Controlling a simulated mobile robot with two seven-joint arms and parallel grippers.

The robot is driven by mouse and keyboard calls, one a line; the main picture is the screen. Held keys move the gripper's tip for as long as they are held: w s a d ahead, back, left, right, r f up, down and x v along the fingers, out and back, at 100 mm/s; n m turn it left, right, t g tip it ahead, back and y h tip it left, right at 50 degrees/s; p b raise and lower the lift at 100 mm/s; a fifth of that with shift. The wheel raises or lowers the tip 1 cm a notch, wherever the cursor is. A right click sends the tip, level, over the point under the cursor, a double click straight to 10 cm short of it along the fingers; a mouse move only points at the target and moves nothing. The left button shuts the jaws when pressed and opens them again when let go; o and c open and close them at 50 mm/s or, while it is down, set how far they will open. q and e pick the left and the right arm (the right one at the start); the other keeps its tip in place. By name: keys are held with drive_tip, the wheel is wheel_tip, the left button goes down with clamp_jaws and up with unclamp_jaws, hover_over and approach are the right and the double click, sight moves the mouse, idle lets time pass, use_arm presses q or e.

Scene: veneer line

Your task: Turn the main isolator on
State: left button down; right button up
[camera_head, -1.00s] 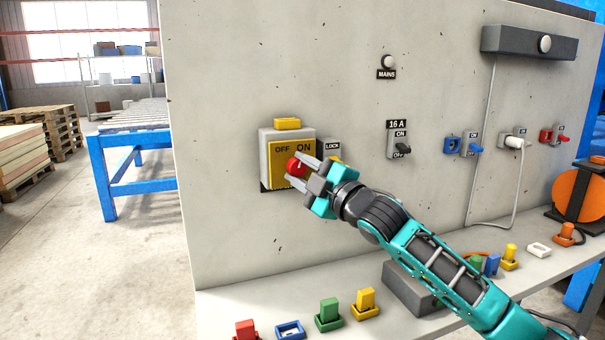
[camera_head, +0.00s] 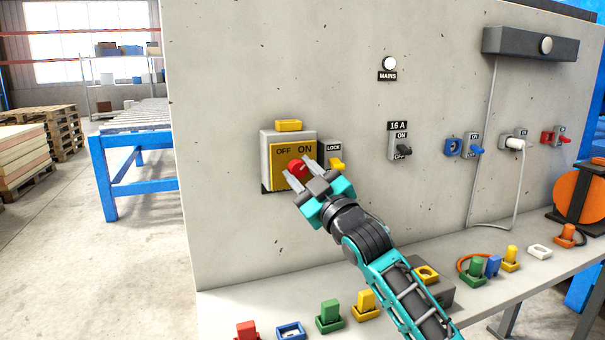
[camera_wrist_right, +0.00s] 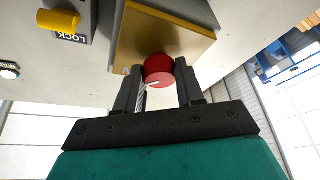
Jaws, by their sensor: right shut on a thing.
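The main isolator (camera_head: 268,150) is a grey box with a yellow plate marked OFF and ON, fixed to the wall at centre left. Its red knob (camera_head: 297,168) sits low on the plate. My right gripper (camera_head: 299,173) is at the knob, with a finger on either side and shut on it. The red knob (camera_wrist_right: 159,70) also shows between the fingers in the right wrist view, with a pale mark on its face. The round MAINS lamp (camera_head: 389,63) looks bright white. My left gripper is not in view.
A LOCK switch (camera_head: 336,163) with a yellow lever is close right of the isolator. A 16 A switch (camera_head: 401,148) and several sockets are further right. A shelf (camera_head: 290,310) with several coloured plugs runs below.

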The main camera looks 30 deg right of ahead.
idle(0.3)
drive_tip(key=o, duration=1)
drive_tip(key=shift+o, duration=0.2)
drive_tip(key=shift+s+f, duration=0.25)
drive_tip(key=shift+s, duration=0.25)
drive_tip(key=b+v, duration=0.1)
drive_tip(key=v, duration=1.1)
drive_tip(key=shift+r, duration=0.1)
